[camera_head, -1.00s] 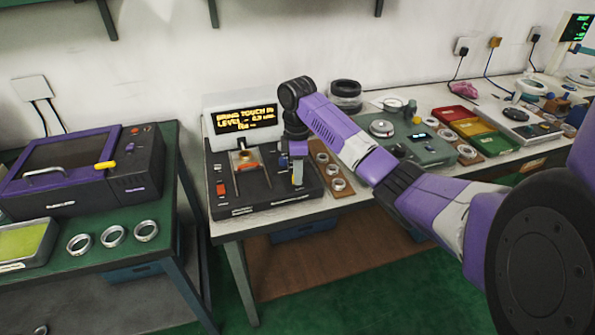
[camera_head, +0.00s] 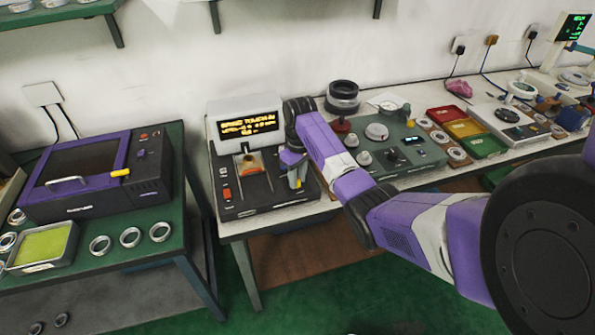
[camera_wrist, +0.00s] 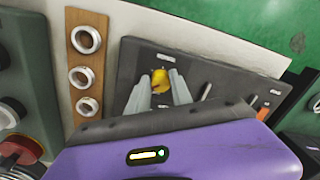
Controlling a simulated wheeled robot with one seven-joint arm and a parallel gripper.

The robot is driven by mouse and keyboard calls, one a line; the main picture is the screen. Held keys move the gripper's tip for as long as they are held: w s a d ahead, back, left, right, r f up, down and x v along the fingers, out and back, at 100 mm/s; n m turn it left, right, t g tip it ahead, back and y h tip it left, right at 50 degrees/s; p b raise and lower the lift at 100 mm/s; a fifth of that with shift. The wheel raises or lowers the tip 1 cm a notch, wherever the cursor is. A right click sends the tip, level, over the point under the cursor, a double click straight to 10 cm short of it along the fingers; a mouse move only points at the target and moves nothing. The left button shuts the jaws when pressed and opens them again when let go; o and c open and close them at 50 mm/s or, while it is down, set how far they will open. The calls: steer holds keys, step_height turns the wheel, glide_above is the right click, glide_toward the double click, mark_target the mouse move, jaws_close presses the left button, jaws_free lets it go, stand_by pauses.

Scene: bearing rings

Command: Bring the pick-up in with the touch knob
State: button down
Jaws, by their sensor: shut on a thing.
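The touch knob is a small yellow knob (camera_wrist: 160,81) on the dark test station (camera_head: 243,205). In the wrist view it sits between the two grey fingertips of my gripper (camera_wrist: 158,87), which is shut on it. In the head view my gripper (camera_head: 297,178) points down at the station's right side, with only a bit of yellow showing by the fingers. A display (camera_head: 248,126) behind the station shows yellow text beginning with "BRING TOUCH"; the rest is hard to read. An orange-brown part (camera_head: 249,162) stands at the station's middle; I cannot tell which part is the pick-up.
A wooden strip with several metal rings (camera_wrist: 80,77) lies beside the station. A green-grey device (camera_head: 400,155) stands to the right, with red, yellow and green trays (camera_head: 464,128) beyond. A purple-and-black machine (camera_head: 85,175) stands on the left table, several rings (camera_head: 131,237) in front.

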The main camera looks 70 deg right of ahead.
steer(key=shift+a+m+p, duration=0.1)
steer(key=shift+m+p, duration=0.95)
steer(key=shift+m, duration=0.95)
steer(key=c, duration=1.1)
jaws_free()
steer(key=shift+c, duration=0.2)
steer(key=shift+r, duration=0.1)
step_height(320, 180, up, 8)
steer(key=shift+f+b, duration=0.15)
steer(key=shift+b, duration=0.3)
steer(key=shift+d, duration=0.2)
